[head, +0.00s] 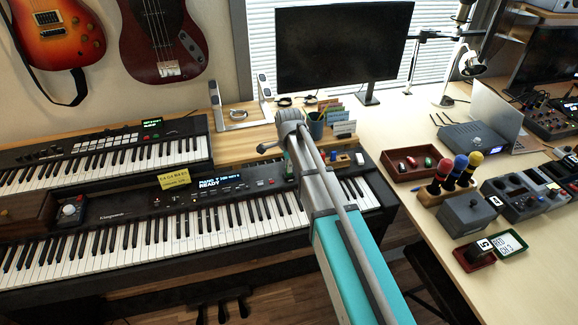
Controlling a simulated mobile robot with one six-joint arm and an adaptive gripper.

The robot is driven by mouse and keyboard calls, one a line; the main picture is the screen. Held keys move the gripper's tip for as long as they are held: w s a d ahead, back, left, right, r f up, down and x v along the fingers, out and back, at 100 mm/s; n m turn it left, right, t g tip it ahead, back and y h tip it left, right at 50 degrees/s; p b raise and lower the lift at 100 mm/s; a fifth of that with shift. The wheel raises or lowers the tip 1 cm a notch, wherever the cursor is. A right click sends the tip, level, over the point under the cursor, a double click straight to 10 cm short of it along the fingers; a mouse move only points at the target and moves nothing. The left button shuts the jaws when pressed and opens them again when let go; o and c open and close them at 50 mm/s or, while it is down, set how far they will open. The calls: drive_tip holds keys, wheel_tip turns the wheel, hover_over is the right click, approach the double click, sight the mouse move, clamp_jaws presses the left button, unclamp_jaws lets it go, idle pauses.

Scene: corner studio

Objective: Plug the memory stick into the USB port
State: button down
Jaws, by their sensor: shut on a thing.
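My arm reaches from the bottom right up over the digital piano (205,215). Its grey wrist is above the piano's back edge, in front of the wooden surface. My gripper's fingers cannot be made out; the wrist and forearm seem to hide them, with anything they hold. A small dark and green piece shows beside the forearm at the piano's panel, too small to identify. A dark red tray (398,177) on the desk holds small stick-like pieces, including a red one (411,162) and a green one (428,162). I cannot tell which is the memory stick, nor make out the USB port.
A second keyboard (105,152) stands at the left. A pencil cup (315,126) and monitor (340,50) are behind the wrist. Wooden-stand tools (458,172), a grey box (467,214) and a blue-grey device (474,138) crowd the desk at right.

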drive_tip(key=shift+f, duration=0.15)
drive_tip(key=c, duration=0.6)
unclamp_jaws()
drive_tip(key=shift+c, duration=0.2)
wheel_tip(320, 180, up, 10)
drive_tip(key=p, duration=1)
drive_tip(key=s+d+r+p, duration=0.2)
drive_tip(key=s+d, duration=0.1)
drive_tip(key=d, duration=0.6)
drive_tip(key=s+d+r+p, duration=0.2)
drive_tip(key=s+d, duration=0.2)
drive_tip(key=d, duration=0.6)
drive_tip(key=shift+s+d+r, duration=0.2)
drive_tip(key=shift+s+r, duration=0.1)
drive_tip(key=shift+p, duration=0.3)
